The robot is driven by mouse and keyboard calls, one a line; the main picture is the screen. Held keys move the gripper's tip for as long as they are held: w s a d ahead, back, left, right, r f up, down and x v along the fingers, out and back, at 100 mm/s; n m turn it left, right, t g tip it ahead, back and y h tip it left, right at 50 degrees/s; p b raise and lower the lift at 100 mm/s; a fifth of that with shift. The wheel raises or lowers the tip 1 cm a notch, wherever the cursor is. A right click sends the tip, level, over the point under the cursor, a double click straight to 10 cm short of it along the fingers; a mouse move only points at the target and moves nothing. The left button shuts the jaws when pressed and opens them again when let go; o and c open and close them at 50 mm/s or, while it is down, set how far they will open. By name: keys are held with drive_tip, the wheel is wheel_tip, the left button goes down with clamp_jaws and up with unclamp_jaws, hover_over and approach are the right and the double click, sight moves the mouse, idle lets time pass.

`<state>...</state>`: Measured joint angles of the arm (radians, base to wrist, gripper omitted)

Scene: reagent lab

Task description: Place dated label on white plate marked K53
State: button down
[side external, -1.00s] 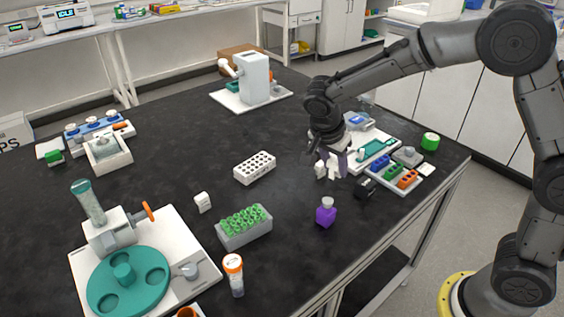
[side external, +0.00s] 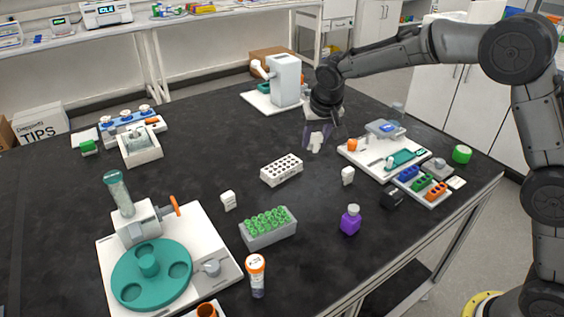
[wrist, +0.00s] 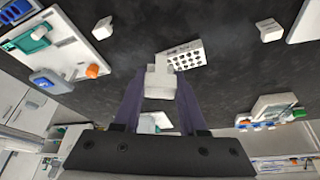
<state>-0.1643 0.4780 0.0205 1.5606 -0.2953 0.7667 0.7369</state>
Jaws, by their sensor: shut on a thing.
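My gripper (side external: 318,146) is above the bench, behind the white rack with holes. Its purple fingers are shut on a small white block (side external: 316,139), which also shows between the fingertips in the wrist view (wrist: 160,82). Two similar small white pieces stand on the bench. One white piece (side external: 348,176) is right of the rack, and the other white piece (side external: 228,200) is left of it. They also show in the wrist view, one at upper left (wrist: 104,28) and one at upper right (wrist: 270,30). I can read no K53 mark or date on any of them.
The white rack (side external: 282,170) stands mid-bench, with a green-capped tube rack (side external: 268,229) in front. A purple bottle (side external: 350,220) stands to the right. A white tray (side external: 368,160) and white instrument (side external: 286,80) are farther back.

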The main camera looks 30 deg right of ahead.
drive_tip(key=w+f, duration=0.4)
drive_tip(key=w, duration=0.4)
hover_over(281, 162)
drive_tip(key=s, duration=0.2)
drive_tip(key=f, duration=0.5)
drive_tip(key=shift+w+a+f, duration=0.1)
drive_tip(key=shift+a+f, duration=0.05)
drive_tip(key=shift+a, duration=0.15)
drive_tip(key=shift+w+f, duration=0.15)
drive_tip(key=shift+f, duration=1.6)
drive_tip(key=shift+f, duration=0.1)
drive_tip(key=shift+c, duration=2.3)
unclamp_jaws()
drive_tip(key=v, duration=1.2)
